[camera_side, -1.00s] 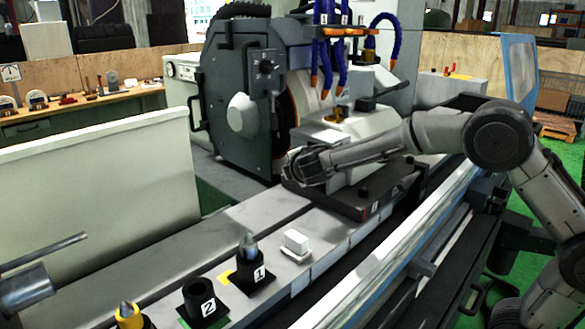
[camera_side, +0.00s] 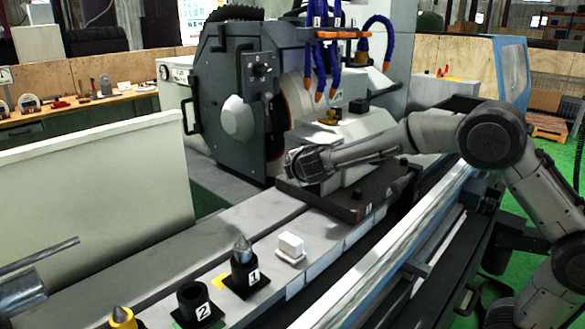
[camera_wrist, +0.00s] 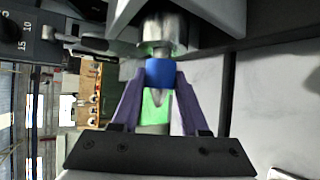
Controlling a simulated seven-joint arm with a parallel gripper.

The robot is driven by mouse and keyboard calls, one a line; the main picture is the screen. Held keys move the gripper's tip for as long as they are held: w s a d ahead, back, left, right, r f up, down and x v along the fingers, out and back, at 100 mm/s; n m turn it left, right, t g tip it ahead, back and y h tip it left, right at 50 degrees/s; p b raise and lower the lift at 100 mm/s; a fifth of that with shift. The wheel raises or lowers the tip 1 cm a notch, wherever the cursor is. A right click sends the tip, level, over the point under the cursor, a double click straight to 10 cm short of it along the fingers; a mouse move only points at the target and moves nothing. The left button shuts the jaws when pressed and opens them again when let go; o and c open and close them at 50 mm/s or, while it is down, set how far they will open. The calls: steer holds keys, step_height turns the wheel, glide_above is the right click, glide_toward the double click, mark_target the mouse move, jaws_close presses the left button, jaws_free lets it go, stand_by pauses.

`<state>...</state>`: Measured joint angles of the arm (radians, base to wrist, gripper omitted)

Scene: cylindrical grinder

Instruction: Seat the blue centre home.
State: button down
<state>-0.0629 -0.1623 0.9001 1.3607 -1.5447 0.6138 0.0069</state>
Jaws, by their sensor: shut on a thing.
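The blue centre (camera_wrist: 160,73) shows in the wrist view as a blue band between the two fingers of my gripper (camera_wrist: 162,84). My gripper is shut on it. A round silver metal part (camera_wrist: 162,35) lies straight beyond the blue band and in line with it. I cannot tell whether the centre's far end is inside that part, touching it or just short of it. In the side view my gripper (camera_side: 304,165) is low beside the grey machine head (camera_side: 345,135) on the bed, and the blue centre is hidden there.
Holder 1 (camera_side: 243,281) bears a grey-tipped centre (camera_side: 242,249). Holder 2 (camera_side: 194,306) looks empty. A yellow centre (camera_side: 122,316) stands at the front left. A small white block (camera_side: 291,244) sits on the bed. The grinding wheel housing (camera_side: 232,95) and blue hoses (camera_side: 320,65) are close behind my gripper.

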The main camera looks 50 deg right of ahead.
steer(key=shift+d+r, duration=0.2)
steer(key=shift+d, duration=0.4)
steer(key=shift+c, duration=1.9)
jaws_free()
steer(key=shift+o, duration=0.2)
steer(key=shift+f, duration=0.3)
steer(key=v, duration=1.4)
steer(key=shift+r, duration=0.15)
steer(key=shift+w+d, duration=0.1)
steer(key=shift+d, duration=0.05)
